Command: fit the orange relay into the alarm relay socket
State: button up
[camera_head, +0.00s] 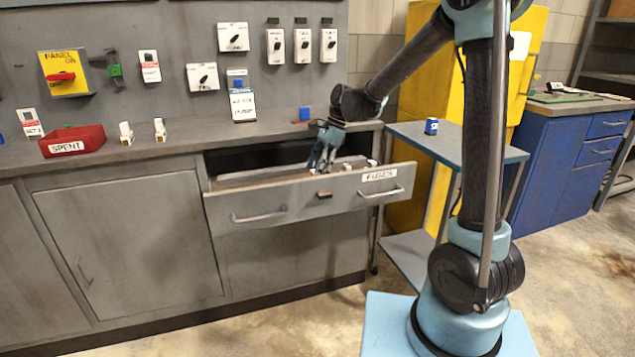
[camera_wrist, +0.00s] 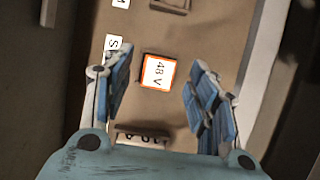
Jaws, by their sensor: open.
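The orange relay (camera_wrist: 158,71), a square block with an orange edge and a white top marked "48 V", sits inside the open drawer in the wrist view. My gripper (camera_wrist: 158,64) is open above it, one blue finger on each side, with gaps between the fingers and the relay. In the head view my gripper (camera_head: 322,165) reaches down into the drawer (camera_head: 290,207) labelled "FUSES", and the relay cannot be made out there. The alarm relay socket cannot be told for certain; a blue-marked fixture (camera_head: 237,78) on the wall panel has unreadable labels below it.
Other parts (camera_wrist: 140,135) lie in the drawer near my gripper. A red "SPENT" bin (camera_head: 72,141) and small white parts (camera_head: 126,133) stand on the counter. A blue block (camera_head: 305,114) is behind the drawer, and another blue block (camera_head: 431,126) is on the side cart (camera_head: 480,147).

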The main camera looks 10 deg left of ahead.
jog(key=shift+x, duration=1.05)
jog(key=c, duration=1.2)
jog(key=shift+o, duration=0.2)
jog(key=shift+r, duration=0.15)
notch_tip(320, 180, up, 9)
jog(key=s+a, duration=0.5)
jog(key=a, duration=0.4)
jog(key=shift+s+a+f, duration=0.1)
jog(key=shift+s+f, duration=0.05)
jog(key=shift+f, duration=2.1)
jog(key=shift+s+f, duration=0.2)
jog(key=shift+f, duration=2.05)
